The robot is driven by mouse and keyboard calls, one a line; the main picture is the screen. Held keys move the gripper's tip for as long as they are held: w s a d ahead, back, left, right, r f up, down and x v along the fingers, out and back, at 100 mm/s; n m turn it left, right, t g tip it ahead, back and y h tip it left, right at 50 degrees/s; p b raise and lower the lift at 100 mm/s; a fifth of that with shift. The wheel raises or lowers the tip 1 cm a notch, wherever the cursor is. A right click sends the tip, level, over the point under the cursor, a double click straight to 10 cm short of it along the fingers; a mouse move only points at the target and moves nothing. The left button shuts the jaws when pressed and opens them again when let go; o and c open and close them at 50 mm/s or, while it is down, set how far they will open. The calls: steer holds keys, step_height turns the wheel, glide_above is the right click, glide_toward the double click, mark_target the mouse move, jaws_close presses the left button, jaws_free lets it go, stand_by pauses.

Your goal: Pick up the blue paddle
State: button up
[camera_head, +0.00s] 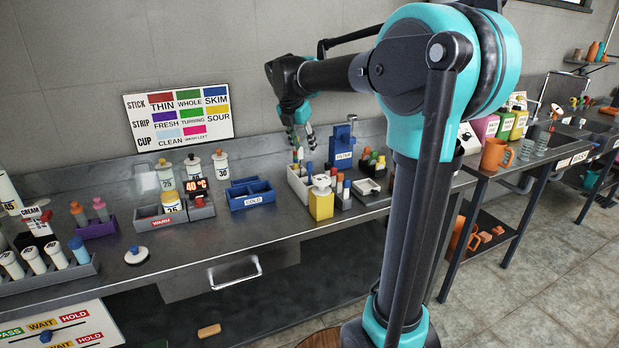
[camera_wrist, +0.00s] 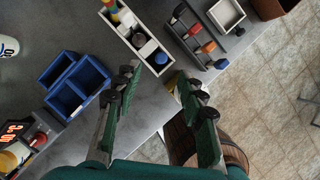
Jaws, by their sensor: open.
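A blue-topped piece (camera_head: 310,168), which looks like the blue paddle, stands in the near end of a white divided box (camera_head: 298,186) on the steel bench. In the wrist view its round blue top (camera_wrist: 161,58) shows in the end compartment of the white box (camera_wrist: 133,52). Only its top is visible. My gripper (camera_head: 301,138) is above the white box, fingers pointing down. In the wrist view my gripper (camera_wrist: 156,82) is open and empty, and the blue top lies just beyond the gap between the fingertips, not touched.
A yellow box (camera_head: 321,203) stands in front of the white box. A dark rack of coloured-top tubes (camera_wrist: 202,38), one also blue-topped, is to the right. A blue COLD tray (camera_head: 250,199) is to the left. A blue FILTER stand (camera_head: 341,146) is behind.

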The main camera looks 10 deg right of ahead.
mark_target(310, 162)
steer(key=shift+x, duration=4.35)
steer(key=shift+s+d, duration=0.15)
jaws_close()
steer(key=shift+r, duration=0.1)
